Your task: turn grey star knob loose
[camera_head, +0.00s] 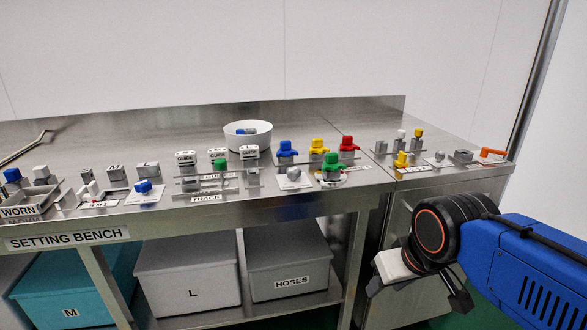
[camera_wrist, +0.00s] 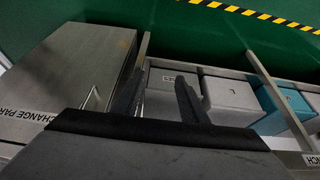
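A small grey knob (camera_head: 293,174) sits on a white plate near the bench's front edge, left of a green knob. A second small grey knob (camera_head: 439,157) sits on a white plate on the right-hand section. Both are too small to tell which is star-shaped. My gripper (camera_head: 456,292) hangs low in front of the right-hand cabinet, below the bench top and well away from both knobs. In the wrist view my gripper (camera_wrist: 158,95) shows two dark fingers spread apart with nothing between them. Neither grey knob shows in the wrist view.
Blue (camera_head: 286,150), yellow (camera_head: 317,148), red (camera_head: 347,147) and green (camera_head: 332,167) knobs stand close to the first grey knob. A white bowl (camera_head: 248,143) stands behind. Lidded bins (camera_head: 187,275) fill the shelf under the setting bench (camera_head: 160,223).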

